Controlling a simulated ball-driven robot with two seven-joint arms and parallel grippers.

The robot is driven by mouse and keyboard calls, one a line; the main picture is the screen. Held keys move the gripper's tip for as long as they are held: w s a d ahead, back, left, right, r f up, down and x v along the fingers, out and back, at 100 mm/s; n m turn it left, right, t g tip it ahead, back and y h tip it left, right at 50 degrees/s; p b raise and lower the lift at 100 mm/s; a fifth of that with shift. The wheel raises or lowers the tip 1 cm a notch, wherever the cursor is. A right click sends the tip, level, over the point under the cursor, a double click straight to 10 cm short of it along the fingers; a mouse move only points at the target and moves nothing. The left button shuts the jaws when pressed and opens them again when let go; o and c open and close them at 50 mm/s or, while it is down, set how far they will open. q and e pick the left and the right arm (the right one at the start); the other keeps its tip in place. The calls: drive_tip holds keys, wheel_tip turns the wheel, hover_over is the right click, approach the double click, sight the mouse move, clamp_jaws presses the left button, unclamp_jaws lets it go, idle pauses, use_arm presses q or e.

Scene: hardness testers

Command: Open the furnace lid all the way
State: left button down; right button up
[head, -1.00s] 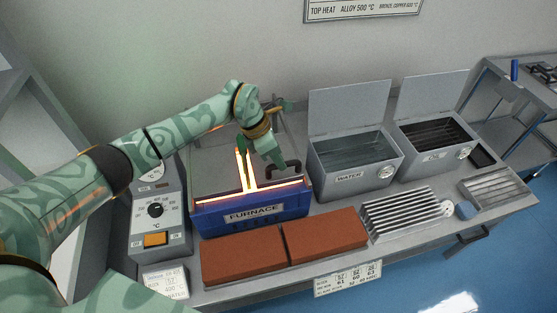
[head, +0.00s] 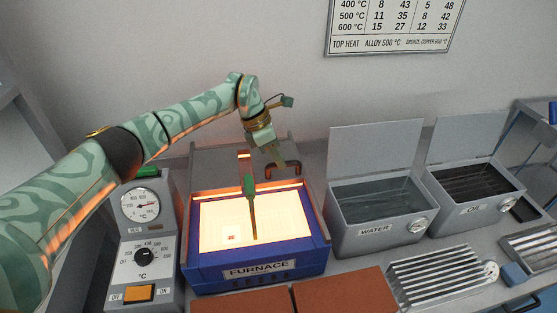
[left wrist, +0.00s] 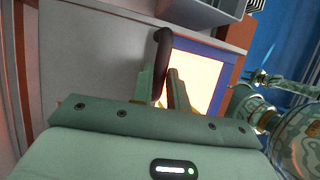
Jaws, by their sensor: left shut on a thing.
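The blue furnace (head: 258,270) stands on the bench, its glowing chamber (head: 220,225) widely uncovered at the front. Its grey sliding lid (head: 208,165) lies toward the back, with an orange-lit strip near its middle. My left gripper (head: 277,160) is shut on the dark lid handle (head: 291,166) at the lid's right side. In the left wrist view the handle (left wrist: 162,55) stands at the fingers, with the grey lid (left wrist: 95,50) to its left and the bright chamber (left wrist: 198,78) to its right. A green-topped thin rod (head: 249,187) appears over the chamber.
A control box (head: 148,240) with a gauge and dial stands left of the furnace. Water (head: 375,235) and oil (head: 478,212) tanks with raised lids stand to the right. Red-brown bricks (head: 345,295) and a ribbed rack (head: 440,278) lie in front.

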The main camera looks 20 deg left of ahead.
use_arm(q)
drive_tip(key=c, duration=1.4)
unclamp_jaws()
drive_tip(key=shift+o, duration=0.2)
drive_tip(key=shift+r, duration=0.1)
drive_tip(key=p+v, duration=0.3)
drive_tip(key=v, duration=1.3)
